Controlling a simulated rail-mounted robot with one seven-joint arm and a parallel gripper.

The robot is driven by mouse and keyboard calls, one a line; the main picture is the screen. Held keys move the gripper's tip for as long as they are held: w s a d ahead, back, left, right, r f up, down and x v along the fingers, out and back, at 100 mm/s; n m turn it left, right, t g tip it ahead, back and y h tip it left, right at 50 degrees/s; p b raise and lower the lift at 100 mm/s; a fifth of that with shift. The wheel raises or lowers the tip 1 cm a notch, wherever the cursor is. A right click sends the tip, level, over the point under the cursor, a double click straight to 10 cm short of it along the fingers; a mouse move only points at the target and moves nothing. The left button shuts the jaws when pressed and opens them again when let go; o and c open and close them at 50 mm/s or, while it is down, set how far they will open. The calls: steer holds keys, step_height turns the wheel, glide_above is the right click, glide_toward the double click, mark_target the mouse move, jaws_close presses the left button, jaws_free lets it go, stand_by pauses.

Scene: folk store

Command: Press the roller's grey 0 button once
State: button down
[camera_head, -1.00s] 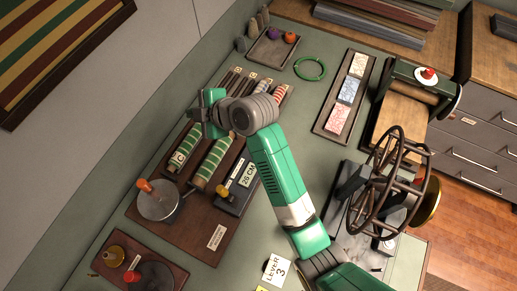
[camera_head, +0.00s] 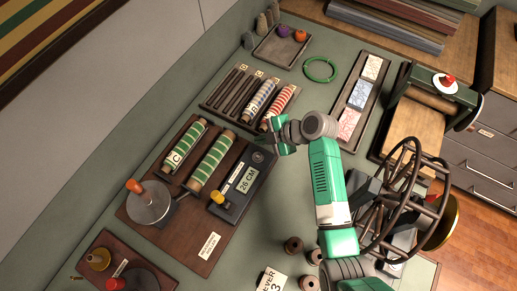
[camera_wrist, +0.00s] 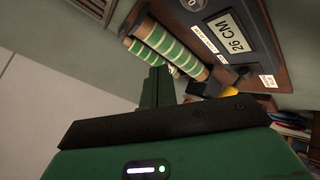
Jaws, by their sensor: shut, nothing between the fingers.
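The roller is a dark wooden board (camera_head: 188,235) with two green-striped rolls (camera_head: 212,160), a grey crank disc (camera_head: 148,203) with an orange knob, and a dark counter box (camera_head: 236,205) reading 26 CM. The round grey button (camera_head: 258,157) is at the far end of the box, beyond the display. In the wrist view the button (camera_wrist: 192,4) shows at the top edge, its mark hard to read. My gripper (camera_head: 256,143) is shut and empty, close to the button in the head view. Its height above the box is unclear. In the wrist view its green fingers (camera_wrist: 154,76) point towards the rolls.
A yellow knob (camera_head: 217,197) stands at the counter box's near end. A rack of striped rolls (camera_head: 279,107) lies behind my gripper. A tile tray (camera_head: 341,141) and a large spoked wheel (camera_head: 405,190) stand to the right. Brown spools (camera_head: 293,246) sit in front.

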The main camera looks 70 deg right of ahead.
mark_target(261, 157)
steer(key=shift+f, duration=0.15)
step_height(261, 157, down, 8)
steer(key=b, duration=0.6)
steer(key=shift+f, duration=0.2)
steer(key=shift+f+b, duration=0.1)
steer(key=shift+b, duration=0.2)
stand_by(1.3)
steer(key=shift+f+b, duration=0.35)
steer(key=shift+b, duration=0.05)
steer(key=shift+f+b, duration=0.5)
stand_by(0.5)
steer(key=shift+r, duration=0.15)
steer(key=shift+r+p, duration=0.6)
steer(key=shift+r, duration=0.15)
